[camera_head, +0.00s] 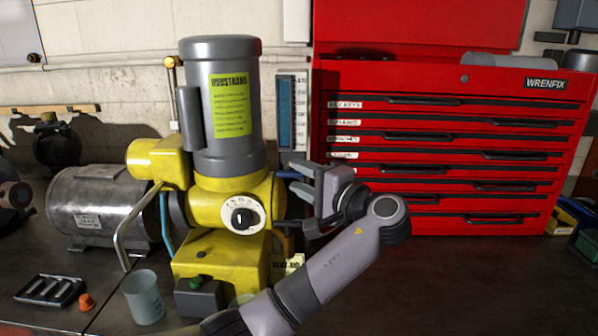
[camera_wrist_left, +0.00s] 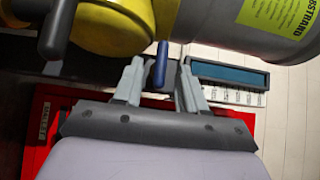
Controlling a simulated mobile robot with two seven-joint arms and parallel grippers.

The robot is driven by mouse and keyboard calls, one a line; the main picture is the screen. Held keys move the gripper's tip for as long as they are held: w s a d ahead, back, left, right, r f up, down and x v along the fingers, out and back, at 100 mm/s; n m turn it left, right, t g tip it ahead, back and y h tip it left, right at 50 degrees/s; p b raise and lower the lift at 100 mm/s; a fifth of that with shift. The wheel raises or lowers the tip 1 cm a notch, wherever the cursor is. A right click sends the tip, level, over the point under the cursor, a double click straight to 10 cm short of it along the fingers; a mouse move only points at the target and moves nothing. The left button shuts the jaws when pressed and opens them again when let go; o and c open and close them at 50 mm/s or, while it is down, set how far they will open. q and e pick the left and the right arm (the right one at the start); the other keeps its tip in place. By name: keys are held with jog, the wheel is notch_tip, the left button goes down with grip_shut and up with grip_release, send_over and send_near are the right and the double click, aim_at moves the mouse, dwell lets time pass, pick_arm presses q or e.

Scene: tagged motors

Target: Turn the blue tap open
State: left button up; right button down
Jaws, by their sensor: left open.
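The blue tap (camera_wrist_left: 161,62) shows in the left wrist view as a slim dark blue handle by the yellow machine body. My left gripper (camera_wrist_left: 160,75) is open, with one finger on each side of the blue handle; I cannot tell whether either finger touches it. In the head view the gripper (camera_head: 288,176) reaches to the right side of the yellow and grey machine (camera_head: 222,110). My right gripper is not in view.
A red tool chest (camera_head: 450,150) stands close behind my left gripper. A blue-faced gauge (camera_head: 285,110) is on the wall. A grey motor (camera_head: 95,205), a translucent cup (camera_head: 143,297) and an orange cap (camera_head: 86,301) are at left. The bench at front right is clear.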

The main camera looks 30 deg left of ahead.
pick_arm(q)
jog(key=shift+w+a, duration=0.15)
jog(key=shift+a, duration=0.4)
grip_shut()
jog(key=n+h, duration=0.2)
jog(key=h, duration=0.1)
jog(key=shift+r, duration=0.3)
jog(key=n+h, duration=0.1)
jog(key=h, duration=0.1)
jog(key=n+t+h, duration=0.1)
jog(key=n+h, duration=0.1)
jog(key=r+n+h, duration=0.1)
jog(key=h, duration=0.1)
jog(key=shift+s+a+n+t, duration=0.25)
jog(key=shift+a+n+t, duration=0.15)
jog(key=shift+s+a+n+t+h, duration=0.1)
jog(key=shift+n+t+h, duration=0.25)
jog(key=shift+h, duration=0.4)
jog(key=shift+s+a+n+t+h, duration=0.1)
jog(key=shift+n+t+h, duration=0.15)
jog(key=shift+n+h, duration=0.35)
jog(key=shift+h, duration=0.25)
